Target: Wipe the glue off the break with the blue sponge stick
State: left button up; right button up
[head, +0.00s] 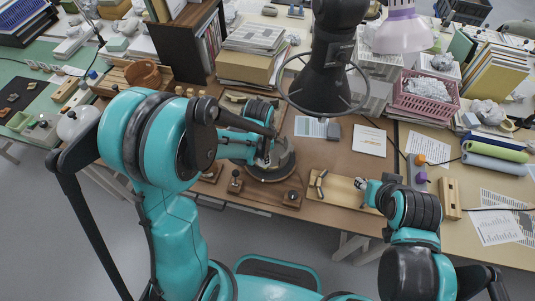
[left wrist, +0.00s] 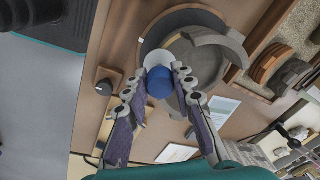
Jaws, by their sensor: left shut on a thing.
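In the left wrist view my left gripper (left wrist: 160,80) is shut on the blue sponge stick (left wrist: 160,86), whose rounded blue end shows between the fingertips with a pale disc beyond it. The grey broken vessel (left wrist: 199,61) stands on a round turntable (left wrist: 185,17), right at the fingertips; I cannot tell whether the stick touches its break. In the head view the left gripper (head: 268,139) is over the vessel (head: 284,160), and the stick is hidden there. No glue can be made out. My right gripper (head: 364,184) is by a wooden tray (head: 342,188); its jaws are too small to read.
Grey pieces lie at the tray's left end. Small wooden blocks with knobs (head: 235,183) stand along the front edge. A ring-shaped lamp or magnifier (head: 327,85) hangs above the table. Papers (head: 369,141) and a pink basket (head: 418,103) are at the right.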

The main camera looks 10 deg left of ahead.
pick_arm(q)
jog(key=shift+w+a+r, duration=0.1)
jog(key=shift+a+r, duration=0.1)
jog(key=shift+a, duration=0.25)
jog(key=shift+w+a+r, duration=0.1)
jog(key=shift+a+r, duration=0.1)
jog(key=shift+a, duration=0.2)
notch_tip(320, 180, up, 8)
jog(key=s+a+p, duration=0.1)
jog(key=p, duration=0.5)
jog(key=shift+s+a+r, duration=0.15)
jog(key=shift+s+r, duration=0.05)
jog(key=shift+s, duration=0.05)
dwell(0.4)
dwell(0.8)
